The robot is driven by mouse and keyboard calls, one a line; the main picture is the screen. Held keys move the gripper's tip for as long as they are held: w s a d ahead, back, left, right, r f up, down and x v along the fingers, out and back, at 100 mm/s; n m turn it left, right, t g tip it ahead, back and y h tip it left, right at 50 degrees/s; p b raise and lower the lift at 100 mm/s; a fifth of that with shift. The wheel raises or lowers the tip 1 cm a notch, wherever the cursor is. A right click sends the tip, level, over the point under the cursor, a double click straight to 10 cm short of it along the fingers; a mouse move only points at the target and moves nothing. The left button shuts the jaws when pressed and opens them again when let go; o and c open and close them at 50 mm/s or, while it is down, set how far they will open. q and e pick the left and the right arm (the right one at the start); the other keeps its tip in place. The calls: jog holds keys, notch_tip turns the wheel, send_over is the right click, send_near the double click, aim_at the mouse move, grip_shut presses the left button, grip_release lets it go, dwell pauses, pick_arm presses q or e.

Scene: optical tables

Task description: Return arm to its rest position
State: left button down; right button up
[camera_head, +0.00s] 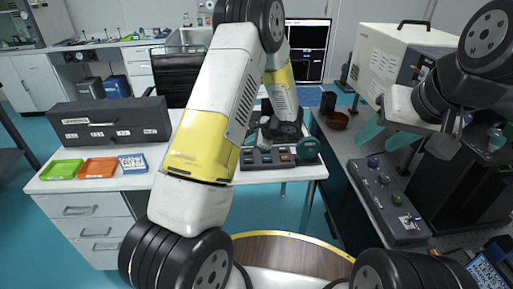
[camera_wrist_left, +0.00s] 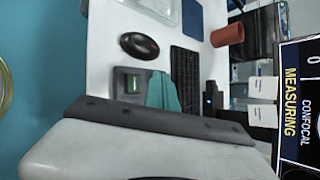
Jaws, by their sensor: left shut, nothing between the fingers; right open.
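My left arm rises from the bottom of the head view, bends at the top and comes down over the white desk. Its wrist is above the back of the desk; its fingertips are hard to make out there. In the left wrist view the teal fingers of my left gripper (camera_wrist_left: 163,92) are together and empty, over the white desk top beside a small grey device (camera_wrist_left: 130,80). My right gripper (camera_head: 385,132) is at the right in the head view, its teal fingers apart with nothing between them, above the right bench.
The desk (camera_head: 215,186) bears a dark drawer box (camera_head: 110,122), green (camera_head: 62,169), orange (camera_head: 98,168) and blue (camera_head: 133,163) trays, and a dark block panel (camera_head: 268,157). A mouse (camera_wrist_left: 138,46) and keyboard (camera_wrist_left: 186,80) lie near the left gripper.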

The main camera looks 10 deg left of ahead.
dwell(0.3)
pick_arm(q)
jog(key=s+a+r+n+g+h, duration=0.25)
jog(key=s+r+n, duration=0.55)
jog(key=s+r, duration=0.7)
jog(key=s+d+r+n+t+h, duration=0.2)
jog(key=s+d+r+n+h, duration=0.1)
jog(key=s+r, duration=0.3)
jog(key=s+d+r+n+t+h, duration=0.2)
jog(key=s+r, duration=0.5)
jog(key=s, duration=0.4)
jog(key=shift+s+d+r+n+h, duration=0.3)
jog(key=shift+d+n+h, duration=0.5)
jog(key=shift+h, duration=0.45)
